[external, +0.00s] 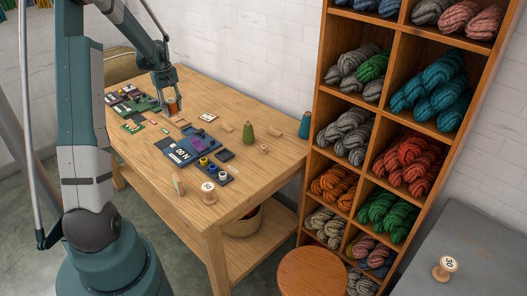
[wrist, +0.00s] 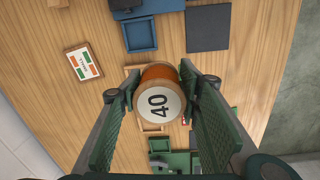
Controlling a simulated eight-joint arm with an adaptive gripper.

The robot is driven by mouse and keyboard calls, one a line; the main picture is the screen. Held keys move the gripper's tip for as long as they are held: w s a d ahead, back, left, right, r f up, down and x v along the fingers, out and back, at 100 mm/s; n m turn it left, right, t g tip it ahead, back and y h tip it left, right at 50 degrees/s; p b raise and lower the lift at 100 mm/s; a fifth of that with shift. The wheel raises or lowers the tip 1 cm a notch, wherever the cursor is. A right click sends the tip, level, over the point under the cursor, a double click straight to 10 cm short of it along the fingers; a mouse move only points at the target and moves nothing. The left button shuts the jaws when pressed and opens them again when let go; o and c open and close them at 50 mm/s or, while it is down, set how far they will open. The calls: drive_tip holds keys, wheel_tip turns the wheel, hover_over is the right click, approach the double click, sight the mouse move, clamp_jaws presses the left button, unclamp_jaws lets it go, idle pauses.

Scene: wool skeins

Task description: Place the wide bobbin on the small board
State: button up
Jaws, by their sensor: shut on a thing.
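My gripper (wrist: 160,100) is shut on an orange bobbin (wrist: 158,75) with a pale round end marked 40, held between the two green finger pads. In the external view, my gripper (external: 168,108) holds the orange bobbin (external: 172,106) above the far left part of the table. In the wrist view, a dark flat square board (wrist: 207,27) lies beyond the bobbin, to the right of a blue tray (wrist: 140,35). A small card (wrist: 82,62) with orange and green marks lies to the left. I cannot tell for certain which piece is the small board.
Green boards (external: 140,103) lie left of my gripper. A blue board marked with white characters (external: 172,153) and several small bobbins lie nearer on the table. Shelves of wool are right.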

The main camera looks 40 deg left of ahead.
hover_over(208, 117)
drive_tip(key=shift+d, duration=0.1)
drive_tip(key=shift+f, duration=0.15)
drive_tip(key=shift+f+b, duration=0.3)
drive_tip(key=shift+f, duration=2.7)
drive_tip(key=shift+f+b, duration=0.3)
drive_tip(key=shift+f, duration=1.6)
drive_tip(key=shift+f, duration=0.15)
drive_tip(key=o, duration=0.7)
drive_tip(key=shift+o, duration=0.7)
